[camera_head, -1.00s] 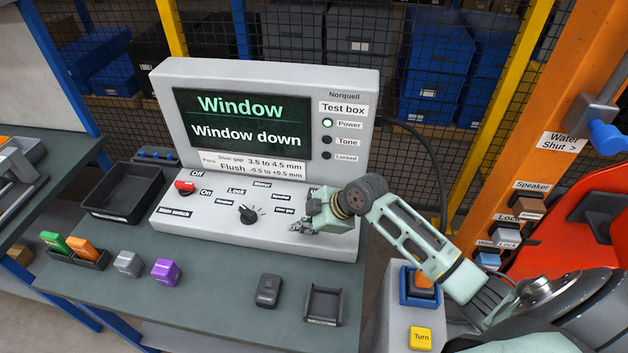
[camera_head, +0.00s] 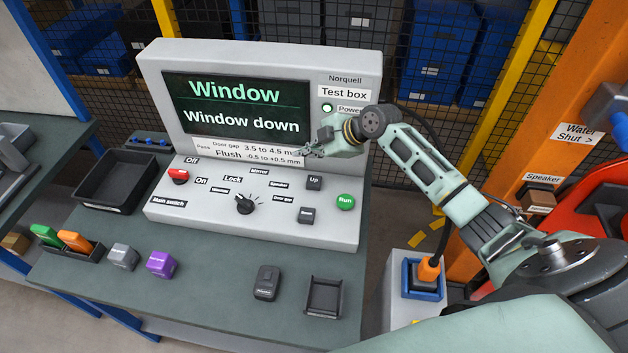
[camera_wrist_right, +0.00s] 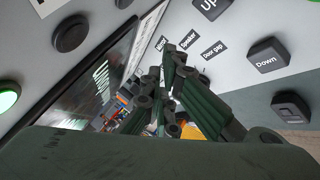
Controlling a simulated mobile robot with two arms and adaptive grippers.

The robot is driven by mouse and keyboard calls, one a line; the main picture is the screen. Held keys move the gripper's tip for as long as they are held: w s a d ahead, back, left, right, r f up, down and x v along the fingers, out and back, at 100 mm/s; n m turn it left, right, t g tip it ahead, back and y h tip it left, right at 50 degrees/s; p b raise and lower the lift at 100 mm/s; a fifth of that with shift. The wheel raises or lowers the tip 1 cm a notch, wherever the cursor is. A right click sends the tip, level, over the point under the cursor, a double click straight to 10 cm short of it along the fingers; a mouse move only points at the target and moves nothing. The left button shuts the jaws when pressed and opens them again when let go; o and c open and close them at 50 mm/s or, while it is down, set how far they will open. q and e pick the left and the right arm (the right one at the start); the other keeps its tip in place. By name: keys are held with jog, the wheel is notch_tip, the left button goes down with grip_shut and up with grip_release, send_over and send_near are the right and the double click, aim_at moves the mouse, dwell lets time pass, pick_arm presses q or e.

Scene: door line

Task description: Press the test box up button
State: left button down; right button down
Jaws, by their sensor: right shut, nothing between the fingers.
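The test box (camera_head: 350,75) stands on the green table, and its screen reads "Window" and "Window down". The Up button (camera_head: 314,183) is a dark square on the sloped panel, right of the knob. It also shows at the top of the right wrist view (camera_wrist_right: 211,8). The Down button (camera_head: 307,215) sits below it, also seen in the right wrist view (camera_wrist_right: 268,54). My right gripper (camera_head: 308,152) is shut and empty, in front of the screen's lower right corner, above and behind the Up button in the picture, apart from it. My left gripper is not in view.
The panel also carries a green Run button (camera_head: 345,201), a black knob (camera_head: 245,205) and a red main switch (camera_head: 178,177). A black tray (camera_head: 117,182), a purple block (camera_head: 161,264) and a small grey device (camera_head: 265,283) are on the table.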

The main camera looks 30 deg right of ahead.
jog(key=f, duration=0.1)
jog(key=b, duration=0.4)
send_over(310, 184)
notch_tip(310, 184, down, 6)
jog(key=shift+f+b, duration=0.65)
jog(key=shift+b, duration=0.15)
jog(key=shift+f, duration=0.1)
dwell(0.4)
jog(key=shift+f+b, duration=0.35)
jog(key=shift+b, duration=0.2)
